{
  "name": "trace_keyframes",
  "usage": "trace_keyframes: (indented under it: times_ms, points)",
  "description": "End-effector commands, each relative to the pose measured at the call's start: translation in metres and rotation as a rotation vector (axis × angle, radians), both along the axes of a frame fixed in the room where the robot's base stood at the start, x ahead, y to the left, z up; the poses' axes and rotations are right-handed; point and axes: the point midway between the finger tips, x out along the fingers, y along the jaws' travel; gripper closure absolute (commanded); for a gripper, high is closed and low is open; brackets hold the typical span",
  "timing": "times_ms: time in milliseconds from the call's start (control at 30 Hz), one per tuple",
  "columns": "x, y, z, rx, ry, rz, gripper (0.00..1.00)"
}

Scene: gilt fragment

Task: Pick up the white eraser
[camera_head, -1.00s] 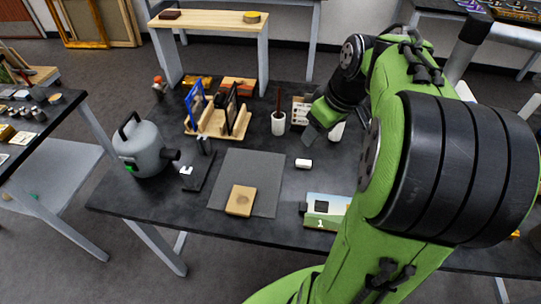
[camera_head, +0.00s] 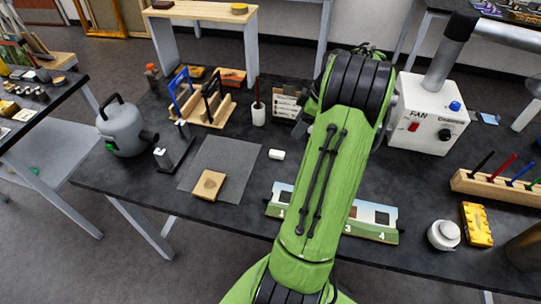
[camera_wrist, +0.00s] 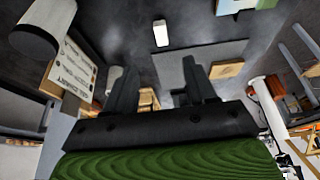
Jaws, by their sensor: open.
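The white eraser (camera_head: 277,154) is a small white block lying on the dark tabletop, just right of the grey mat (camera_head: 240,160). It also shows in the wrist view (camera_wrist: 160,33), near the top middle, beyond my fingertips. My gripper (camera_wrist: 163,80) shows in the wrist view with its two dark fingers apart and nothing between them. The eraser is apart from the fingers. In the head view my green arm hides the gripper.
A tan block (camera_head: 208,185) lies on the mat. A numbered tray (camera_head: 371,222) lies partly behind my arm. A wooden rack (camera_head: 212,112), a white cup (camera_head: 258,117) and a white fan box (camera_head: 425,115) stand around. A grey canister (camera_head: 125,130) is at left.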

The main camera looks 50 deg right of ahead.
Motion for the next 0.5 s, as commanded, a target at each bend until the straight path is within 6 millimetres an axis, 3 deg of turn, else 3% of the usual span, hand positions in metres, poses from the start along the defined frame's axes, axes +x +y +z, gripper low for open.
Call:
trace_keyframes:
  times_ms: [33,200,500]
  points:
    - [0.005,0.004,-0.016,0.004,0.003,0.003,0.45]
    - [0.021,0.011,-0.057,0.006,0.003,0.003,0.45]
    - [0.038,0.018,-0.096,0.003,0.003,0.002,0.45]
